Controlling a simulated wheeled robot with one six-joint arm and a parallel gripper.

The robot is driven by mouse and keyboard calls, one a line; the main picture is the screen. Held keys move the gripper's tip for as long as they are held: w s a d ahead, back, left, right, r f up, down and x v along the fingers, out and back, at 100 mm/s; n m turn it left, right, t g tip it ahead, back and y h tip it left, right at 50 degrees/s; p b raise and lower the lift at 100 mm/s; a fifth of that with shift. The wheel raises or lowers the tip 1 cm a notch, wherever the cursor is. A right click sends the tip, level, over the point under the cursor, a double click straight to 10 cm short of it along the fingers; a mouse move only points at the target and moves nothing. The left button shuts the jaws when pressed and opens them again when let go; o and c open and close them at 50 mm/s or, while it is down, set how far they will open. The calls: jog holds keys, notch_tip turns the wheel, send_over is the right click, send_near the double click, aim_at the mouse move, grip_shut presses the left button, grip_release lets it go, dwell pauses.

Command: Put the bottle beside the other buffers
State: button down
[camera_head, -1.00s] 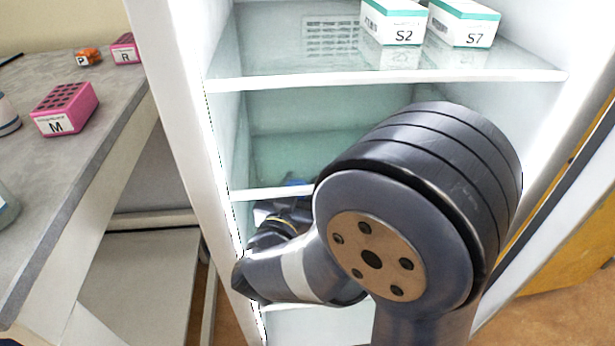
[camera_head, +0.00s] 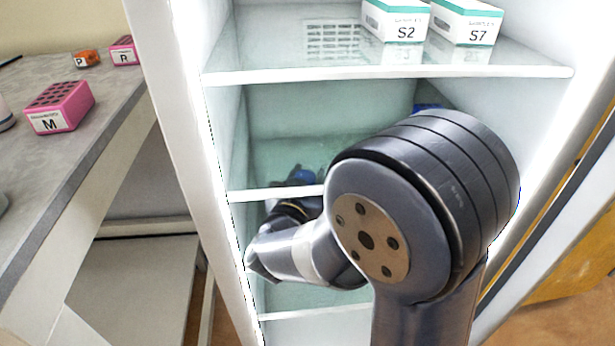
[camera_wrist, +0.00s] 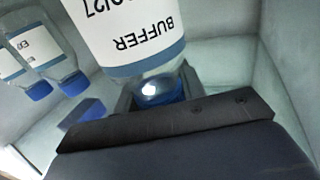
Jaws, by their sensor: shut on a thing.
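In the wrist view a clear bottle (camera_wrist: 130,30) with a white label reading "BUFFER" hangs upside down in the picture. My gripper (camera_wrist: 160,92) is shut on it at its blue cap. Its far end is cut off by the picture's edge. Two other bottles (camera_wrist: 38,45) with white labels and blue caps stand at the left, apart from the held one.
I face an open fridge with glass shelves (camera_head: 400,73). Boxes S2 (camera_head: 396,22) and S7 (camera_head: 466,24) sit on the upper shelf. A small blue thing (camera_head: 428,106) shows behind my arm. A grey bench (camera_head: 60,130) with pink rack M (camera_head: 60,108) stands at the left.

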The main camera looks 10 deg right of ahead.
jog(key=c, duration=0.9)
grip_release()
jog(key=shift+f, duration=0.15)
jog(key=shift+r, duration=0.25)
jog(key=p+v, duration=0.3)
jog(key=v, duration=0.9)
jog(key=shift+f, duration=0.15)
